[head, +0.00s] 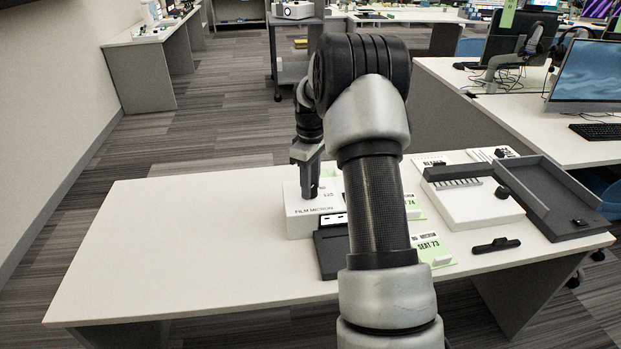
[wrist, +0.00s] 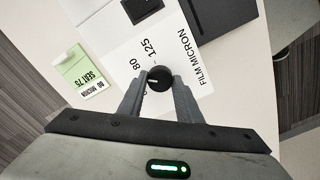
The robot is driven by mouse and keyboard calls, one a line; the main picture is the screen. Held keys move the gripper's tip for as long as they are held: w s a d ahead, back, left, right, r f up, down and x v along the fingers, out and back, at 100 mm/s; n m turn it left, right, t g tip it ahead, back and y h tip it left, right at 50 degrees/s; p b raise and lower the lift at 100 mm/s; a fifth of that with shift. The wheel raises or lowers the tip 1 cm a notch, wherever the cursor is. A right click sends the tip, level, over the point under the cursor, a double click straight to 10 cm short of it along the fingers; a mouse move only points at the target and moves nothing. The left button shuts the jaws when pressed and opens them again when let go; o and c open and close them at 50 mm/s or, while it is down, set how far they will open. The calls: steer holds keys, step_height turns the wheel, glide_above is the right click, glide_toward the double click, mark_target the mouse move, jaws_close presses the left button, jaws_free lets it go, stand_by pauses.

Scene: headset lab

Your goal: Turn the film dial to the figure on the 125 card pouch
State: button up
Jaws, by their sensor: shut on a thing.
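The film dial is a round black knob (wrist: 159,78) on a white box marked FILM MICRON (head: 312,222). My gripper (wrist: 159,82) is shut on the knob, one finger on each side. A pale line on the knob points left in the wrist view, below the printed 80; 125 is printed further up. Another figure is partly hidden by a finger. A green and white card pouch (wrist: 85,78) reading 80 MICRON lies beside the box. In the head view my gripper (head: 309,190) is down at the box, and a SEAT 73 pouch (head: 432,250) lies to the right; its micron figure is unclear.
A black device (head: 331,246) lies against the box. A white unit with a dark bar (head: 470,205), a dark grey tray (head: 548,200) and a small black handle-like piece (head: 496,245) are at right. The table's left side (head: 180,250) is clear. My arm hides the middle.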

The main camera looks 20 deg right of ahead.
steer(key=m+p, duration=0.2)
steer(key=m, duration=0.4)
steer(key=shift+r+p, duration=0.1)
steer(key=shift+p, duration=0.2)
steer(key=m+p, duration=0.1)
steer(key=m, duration=0.5)
steer(key=shift+m, duration=0.3)
steer(key=o, duration=1)
steer(key=shift+o, duration=0.2)
step_height(320, 180, up, 17)
steer(key=p, duration=0.2)
steer(key=shift+r+p, duration=0.15)
steer(key=shift+p, duration=0.15)
